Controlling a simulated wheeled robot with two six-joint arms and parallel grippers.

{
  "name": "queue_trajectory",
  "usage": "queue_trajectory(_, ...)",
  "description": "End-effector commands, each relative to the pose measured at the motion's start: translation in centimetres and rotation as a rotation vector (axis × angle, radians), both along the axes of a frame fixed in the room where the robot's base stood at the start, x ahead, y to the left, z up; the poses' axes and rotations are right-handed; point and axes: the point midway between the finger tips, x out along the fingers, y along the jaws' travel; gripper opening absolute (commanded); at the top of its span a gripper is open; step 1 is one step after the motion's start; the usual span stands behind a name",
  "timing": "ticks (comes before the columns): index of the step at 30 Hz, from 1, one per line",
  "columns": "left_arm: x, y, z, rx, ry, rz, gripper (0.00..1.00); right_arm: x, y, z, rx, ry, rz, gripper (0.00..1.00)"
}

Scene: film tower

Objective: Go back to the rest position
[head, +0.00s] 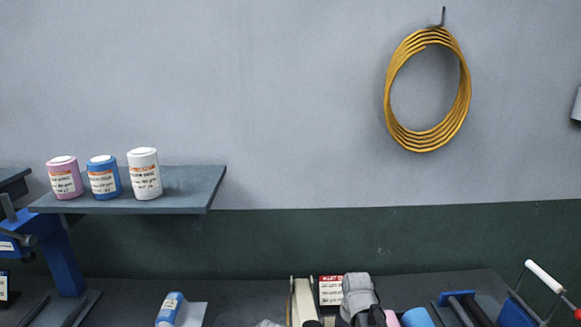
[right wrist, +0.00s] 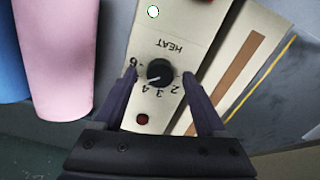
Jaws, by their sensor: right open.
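In the right wrist view my right gripper (right wrist: 159,76) is open, its two dark fingers on either side of a small black knob (right wrist: 160,70). There are visible gaps between the knob and the fingers. The knob sits on a cream panel (right wrist: 171,22) marked HEAT with a number scale. Its white mark points to the lower left, near the 4. In the head view my grey right wrist (head: 358,292) shows at the bottom, in front of the bench things; its fingers are not clear there. My left gripper is not in view.
A pink cylinder (right wrist: 55,55) and a blue one (right wrist: 10,75) stand close beside the panel. A shelf (head: 190,187) holds pink, blue and white bottles. A blue bottle (head: 170,309) is on the bench. A yellow coil (head: 398,125) hangs on the wall.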

Motion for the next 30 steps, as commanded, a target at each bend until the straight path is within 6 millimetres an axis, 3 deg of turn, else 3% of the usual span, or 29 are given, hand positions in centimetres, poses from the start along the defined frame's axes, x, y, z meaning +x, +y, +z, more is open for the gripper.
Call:
queue_trajectory(1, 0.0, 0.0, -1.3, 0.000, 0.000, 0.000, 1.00, 0.0, 0.0, -1.3, 0.000, 0.000, 0.000, 0.74)
queue_trajectory(3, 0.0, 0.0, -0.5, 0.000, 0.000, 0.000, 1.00, 0.0, 0.0, -0.5, 0.000, 0.000, 0.069, 0.74)
queue_trajectory(9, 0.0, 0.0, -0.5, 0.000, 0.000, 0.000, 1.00, 0.0, 0.0, -0.5, 0.000, 0.000, 0.272, 0.74)
queue_trajectory(27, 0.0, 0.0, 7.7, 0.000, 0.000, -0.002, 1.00, 0.0, 0.0, 7.7, 0.000, 0.000, 0.281, 0.74)
queue_trajectory(30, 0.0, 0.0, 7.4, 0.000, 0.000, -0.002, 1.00, 0.0, 0.0, 7.4, 0.000, 0.000, 0.222, 0.74)
